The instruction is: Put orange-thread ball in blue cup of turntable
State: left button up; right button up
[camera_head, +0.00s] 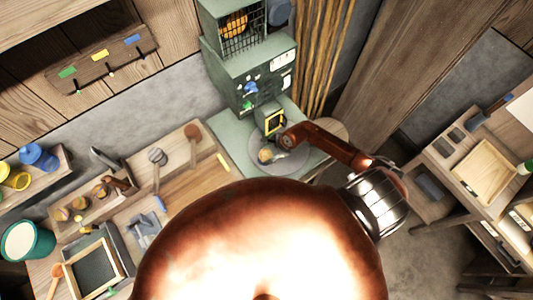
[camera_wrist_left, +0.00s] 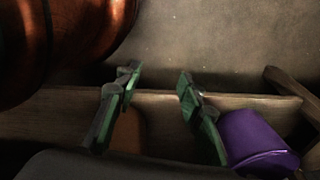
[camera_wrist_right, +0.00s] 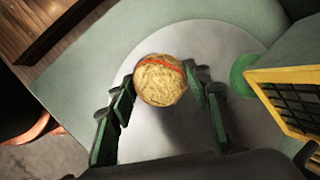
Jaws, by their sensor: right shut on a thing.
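The tan ball with an orange thread (camera_wrist_right: 160,80) is between the fingertips of my right gripper (camera_wrist_right: 162,92), which is shut on it. In the head view the ball (camera_head: 265,155) shows small at the end of my right arm. Ball and gripper are over a pale round disc (camera_wrist_right: 222,50), which looks like the turntable; the disc also shows in the head view (camera_head: 293,162). I cannot make out a blue cup on the disc; the gripper hides part of it. My left gripper (camera_wrist_left: 158,88) has its fingers apart and empty, beside a wooden ledge.
A yellow-framed grille (camera_wrist_right: 290,98) and a round green part (camera_wrist_right: 242,75) are close right of the ball. A green cabinet (camera_head: 235,75) stands behind the disc. A purple cup (camera_wrist_left: 258,145) is right of my left gripper. A wooden bench (camera_head: 185,175) is left of the disc.

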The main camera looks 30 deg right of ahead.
jog(key=shift+f, duration=0.25)
jog(key=shift+w+a+f, duration=0.1)
dwell(0.3)
jog(key=o, duration=1.3)
jog(key=v, duration=1.2)
